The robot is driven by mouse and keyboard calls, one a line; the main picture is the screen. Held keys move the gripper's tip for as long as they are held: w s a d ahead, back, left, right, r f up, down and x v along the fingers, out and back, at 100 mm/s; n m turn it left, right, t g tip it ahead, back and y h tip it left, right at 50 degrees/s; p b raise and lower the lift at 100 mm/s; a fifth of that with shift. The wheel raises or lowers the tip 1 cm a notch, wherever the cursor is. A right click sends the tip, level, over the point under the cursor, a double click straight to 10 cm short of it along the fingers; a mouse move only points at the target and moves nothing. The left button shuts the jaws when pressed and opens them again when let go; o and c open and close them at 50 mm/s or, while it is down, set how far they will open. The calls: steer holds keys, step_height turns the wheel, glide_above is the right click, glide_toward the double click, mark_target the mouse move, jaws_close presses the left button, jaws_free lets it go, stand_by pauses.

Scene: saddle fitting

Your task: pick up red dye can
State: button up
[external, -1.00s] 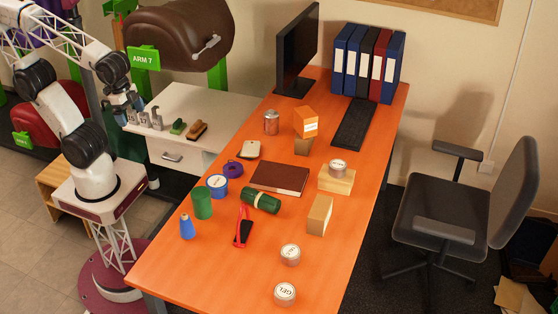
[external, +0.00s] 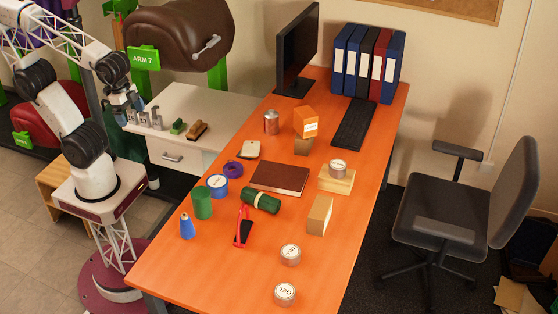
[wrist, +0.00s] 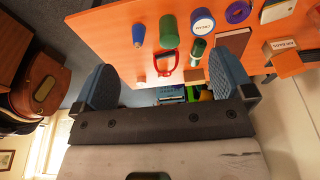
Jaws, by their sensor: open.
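A reddish metallic can (external: 271,123) stands upright on the orange table near its left edge, left of an orange box; it may be the red dye can, but I cannot read its label. I cannot make it out in the wrist view. My gripper (external: 136,103) is over the white side cabinet, left of the table and apart from the can. In the wrist view my gripper (wrist: 167,82) has its two blue-grey fingers spread wide with nothing held between them.
Small items stand on the white cabinet (external: 215,105). A monitor (external: 297,50) is behind.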

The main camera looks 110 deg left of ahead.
steer(key=shift+a, duration=0.1)
steer(key=m+g+y, duration=0.3)
steer(key=m+y, duration=0.9)
steer(key=m, duration=0.1)
glide_above(268, 118)
steer(key=s+d, duration=0.4)
steer(key=d, duration=1)
step_height(268, 118, down, 17)
steer(key=w+a+f+m, duration=0.1)
steer(key=a+f+m, duration=0.1)
steer(key=a+f, duration=0.1)
steer(key=w+a+f+m+t+y, duration=0.1)
steer(key=a+f, duration=0.2)
steer(key=w+a+f+m, duration=0.1)
steer(key=a+f+m, duration=0.1)
steer(key=a+f, duration=0.1)
steer(key=shift+w+a+f+m+t+y, duration=0.15)
steer(key=shift+a+f+m+t+y, duration=0.15)
steer(key=shift+f, duration=0.3)
steer(key=shift+a+f, duration=0.15)
steer(key=shift+f, duration=0.15)
steer(key=shift+w+a+f, duration=0.1)
steer(key=shift+a+f, duration=0.15)
steer(key=shift+a, duration=0.25)
steer(key=shift+w+a+f, duration=0.1)
steer(key=shift+a+f, duration=0.1)
steer(key=shift+a, duration=0.5)
